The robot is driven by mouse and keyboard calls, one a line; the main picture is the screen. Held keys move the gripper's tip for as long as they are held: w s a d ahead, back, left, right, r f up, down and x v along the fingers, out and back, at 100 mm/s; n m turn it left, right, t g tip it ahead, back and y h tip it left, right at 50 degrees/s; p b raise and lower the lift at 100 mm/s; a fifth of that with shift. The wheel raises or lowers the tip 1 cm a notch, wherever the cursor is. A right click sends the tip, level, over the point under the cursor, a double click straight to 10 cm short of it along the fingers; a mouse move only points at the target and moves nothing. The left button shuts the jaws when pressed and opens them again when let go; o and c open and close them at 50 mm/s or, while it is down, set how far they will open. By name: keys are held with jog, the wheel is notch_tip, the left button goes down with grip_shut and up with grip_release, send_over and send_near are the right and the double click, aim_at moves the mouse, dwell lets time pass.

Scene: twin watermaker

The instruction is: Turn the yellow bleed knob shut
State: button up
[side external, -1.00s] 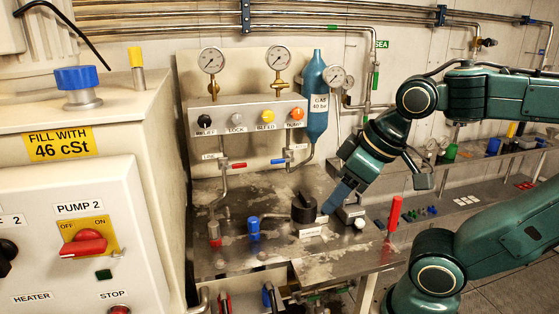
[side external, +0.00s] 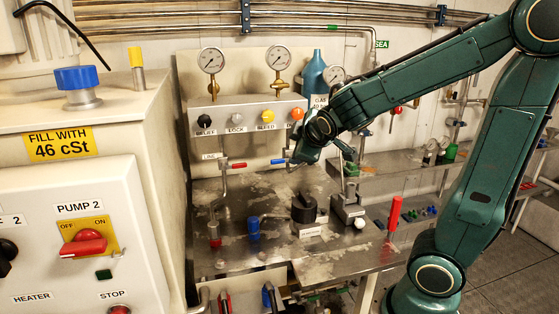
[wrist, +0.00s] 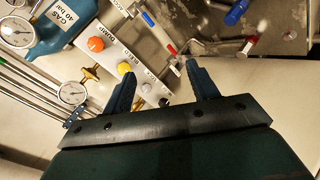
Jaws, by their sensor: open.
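The yellow bleed knob (side external: 267,116) sits on the front of the pale valve box (side external: 225,112), above the label BLEED. In the wrist view the yellow knob (wrist: 124,67) shows just past the tip of the left finger, and the finger may cover part of it. My gripper (wrist: 160,75) is open, with nothing between its two blue fingers. In the side view my gripper (side external: 299,154) is at the right end of the box, low and to the right of the yellow knob. I cannot tell whether it touches anything.
An orange knob (side external: 297,114) is right of the yellow one, a white knob (side external: 237,118) and a black knob (side external: 206,122) left. Gauges (side external: 277,58) stand above, and a blue gas bottle (side external: 313,72) behind my arm. Red (side external: 238,166) and blue (side external: 279,161) valve handles lie below.

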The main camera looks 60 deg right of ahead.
jog(key=w+d+n+t+h, duration=0.1)
jog(key=w+d+n+h, duration=0.3)
jog(key=d+n, duration=0.15)
jog(key=n+t+h, duration=0.1)
jog(key=n+t, duration=0.3)
jog(key=n, duration=0.5)
send_near(269, 117)
jog(key=v, duration=0.3)
jog(key=shift+a, duration=0.3)
jog(key=shift+d, duration=0.15)
jog(key=shift+x, duration=6.8)
jog(key=c, duration=1)
